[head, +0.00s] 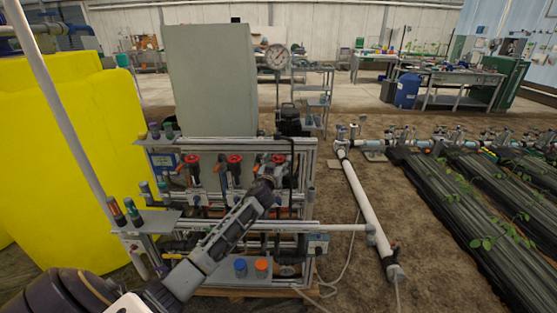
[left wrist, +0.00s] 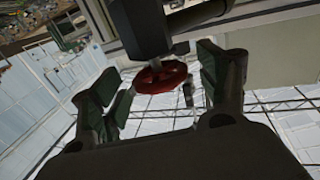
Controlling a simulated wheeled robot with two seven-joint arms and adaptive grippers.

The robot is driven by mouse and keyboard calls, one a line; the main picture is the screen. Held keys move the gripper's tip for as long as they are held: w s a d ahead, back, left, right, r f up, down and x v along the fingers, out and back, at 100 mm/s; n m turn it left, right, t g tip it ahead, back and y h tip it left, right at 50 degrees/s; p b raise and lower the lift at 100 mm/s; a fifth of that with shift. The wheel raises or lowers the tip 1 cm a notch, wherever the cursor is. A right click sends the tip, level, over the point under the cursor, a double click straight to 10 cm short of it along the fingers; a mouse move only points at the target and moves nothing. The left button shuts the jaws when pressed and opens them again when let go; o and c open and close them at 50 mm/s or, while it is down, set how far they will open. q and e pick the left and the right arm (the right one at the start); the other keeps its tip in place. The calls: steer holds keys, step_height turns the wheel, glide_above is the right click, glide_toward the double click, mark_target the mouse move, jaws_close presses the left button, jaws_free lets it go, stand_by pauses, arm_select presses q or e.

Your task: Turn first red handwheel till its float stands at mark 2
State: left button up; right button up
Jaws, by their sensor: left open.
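Three red handwheels show on the skid in the head view: a left one (head: 192,159), a middle one (head: 234,159) and a right one (head: 278,158). My left gripper (head: 268,181) is just below the right handwheel in that view. In the left wrist view my left gripper (left wrist: 158,80) is open, with its dark green fingers apart. A red handwheel (left wrist: 162,78) lies between the fingers in that picture, with gaps to both sides. I cannot tell how deep it sits between them. The floats and their marks are too small to read. My right gripper is not in view.
The skid's metal frame (head: 230,140) and pipes surround the handwheels. A round gauge (head: 277,56) rises behind it. Blue and orange capped bottles (head: 261,266) stand on the lower front shelf. A yellow tank (head: 70,160) is at left, and a white pipe (head: 365,205) lies right.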

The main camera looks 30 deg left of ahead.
arm_select(q)
steer(key=shift+x, duration=1.1)
steer(key=shift+w, duration=0.1)
steer(key=c, duration=1)
steer(key=shift+c, duration=0.2)
